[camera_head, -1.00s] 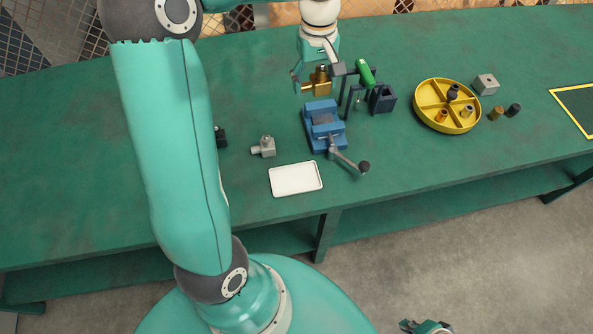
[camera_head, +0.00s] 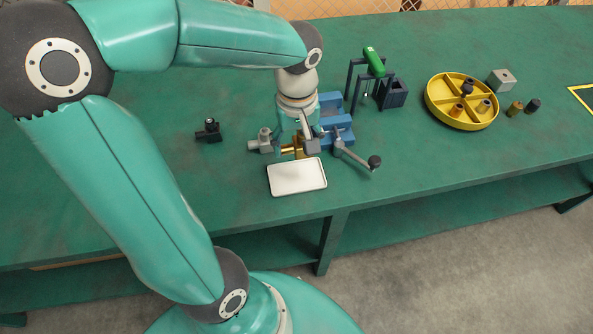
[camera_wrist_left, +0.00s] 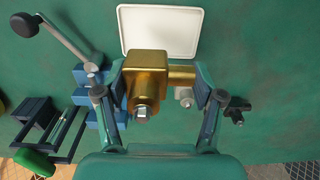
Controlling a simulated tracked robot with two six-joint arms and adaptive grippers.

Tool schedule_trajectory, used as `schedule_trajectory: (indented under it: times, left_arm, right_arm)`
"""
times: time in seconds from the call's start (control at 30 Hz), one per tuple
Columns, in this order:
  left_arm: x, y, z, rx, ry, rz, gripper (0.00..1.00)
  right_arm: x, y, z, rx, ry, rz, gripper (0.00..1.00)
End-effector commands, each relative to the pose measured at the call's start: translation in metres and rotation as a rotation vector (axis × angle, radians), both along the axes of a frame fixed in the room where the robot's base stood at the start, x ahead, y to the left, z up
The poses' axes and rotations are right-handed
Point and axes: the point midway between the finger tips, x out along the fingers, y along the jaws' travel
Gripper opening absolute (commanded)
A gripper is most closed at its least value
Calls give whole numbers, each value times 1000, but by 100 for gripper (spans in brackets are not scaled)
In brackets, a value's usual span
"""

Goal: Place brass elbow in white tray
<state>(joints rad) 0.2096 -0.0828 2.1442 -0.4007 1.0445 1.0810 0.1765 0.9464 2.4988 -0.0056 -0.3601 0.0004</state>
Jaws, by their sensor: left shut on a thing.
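The brass elbow (camera_wrist_left: 148,76) is held between the two fingers of my left gripper (camera_wrist_left: 160,92), which is shut on it. In the head view the elbow (camera_head: 291,150) shows partly under my left gripper (camera_head: 298,143), at the far edge of the white tray (camera_head: 297,178). The white tray (camera_wrist_left: 160,28) is empty and lies just beyond the elbow in the left wrist view. Whether the elbow overhangs the tray rim, and its height, I cannot tell exactly. My right gripper is not in view.
A grey elbow fitting (camera_head: 261,143) stands close left of my left gripper, with a black fitting (camera_head: 208,131) farther left. A blue vise (camera_head: 337,122) with a handle (camera_head: 357,156) is close on the right. A yellow divided tray (camera_head: 462,101) stands farther right.

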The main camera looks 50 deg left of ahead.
Motion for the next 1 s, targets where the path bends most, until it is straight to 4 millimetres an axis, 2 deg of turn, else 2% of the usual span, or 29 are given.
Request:
schedule_trajectory:
  times: [0.03,0.13,0.43,0.63,0.73,1.0]
  left_arm:
    - [-1,0,-15,-1,5,0,17]
    - [-1,0,-35,-1,4,0,17]
    - [0,0,-61,0,-1,1,17]
    - [0,0,-90,-1,3,1,17]
    - [0,0,-96,0,0,1,17]
    - [0,0,-96,0,-2,1,17]
  right_arm:
    - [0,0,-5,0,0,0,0]
    - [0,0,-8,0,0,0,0]
    - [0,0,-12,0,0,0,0]
    - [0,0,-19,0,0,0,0]
    - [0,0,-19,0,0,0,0]
    - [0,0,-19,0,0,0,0]
